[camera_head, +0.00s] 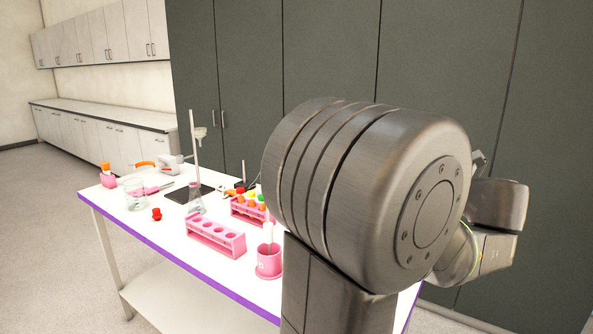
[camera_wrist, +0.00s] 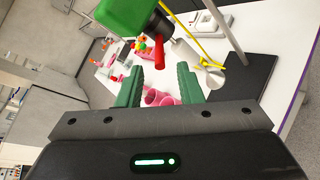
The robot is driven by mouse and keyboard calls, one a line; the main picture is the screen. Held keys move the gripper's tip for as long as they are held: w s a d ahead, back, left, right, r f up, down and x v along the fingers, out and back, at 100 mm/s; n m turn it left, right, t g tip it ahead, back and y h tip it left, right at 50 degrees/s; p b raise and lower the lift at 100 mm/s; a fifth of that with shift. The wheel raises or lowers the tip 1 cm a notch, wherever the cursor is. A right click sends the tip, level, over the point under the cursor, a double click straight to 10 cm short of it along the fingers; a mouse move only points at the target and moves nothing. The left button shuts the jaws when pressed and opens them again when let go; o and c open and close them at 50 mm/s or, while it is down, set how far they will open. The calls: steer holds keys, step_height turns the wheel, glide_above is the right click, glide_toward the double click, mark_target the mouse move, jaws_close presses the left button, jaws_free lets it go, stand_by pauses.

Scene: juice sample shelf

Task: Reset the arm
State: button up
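My gripper (camera_wrist: 159,82) shows in the wrist view, with its two green fingers apart and nothing between them. The white table (camera_head: 120,200) lies beyond the fingers, with pink racks blurred and small past the gap. In the head view my arm's large grey joint fills the middle right, and the gripper is not visible there. My arm hides the right part of the table.
The table holds an empty-looking pink rack (camera_head: 216,238), a pink cup (camera_head: 269,264), a flask (camera_head: 195,202), a beaker (camera_head: 135,197) and a red cap (camera_head: 156,214). A green object (camera_wrist: 122,14) looms close in the wrist view; I cannot tell what it is. Dark cabinets (camera_head: 330,55) stand behind.

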steer(key=v, duration=0.8)
steer(key=p+x, duration=0.1)
steer(key=x, duration=1.3)
steer(key=shift+w+a, duration=0.1)
steer(key=shift+a, duration=0.05)
steer(key=shift+w+a+f+h+b, duration=0.1)
steer(key=shift+f+h+b, duration=0.05)
steer(key=shift+h+b, duration=0.25)
steer(key=shift+a+m+t+h+b, duration=0.2)
steer(key=shift+a+m+h+b, duration=0.1)
steer(key=shift+m+h, duration=0.2)
steer(key=shift+a+m+t+h+b, duration=0.2)
steer(key=shift+m+h+b, duration=0.15)
steer(key=shift+m, duration=0.25)
steer(key=shift+h, duration=0.25)
steer(key=shift+a, duration=0.1)
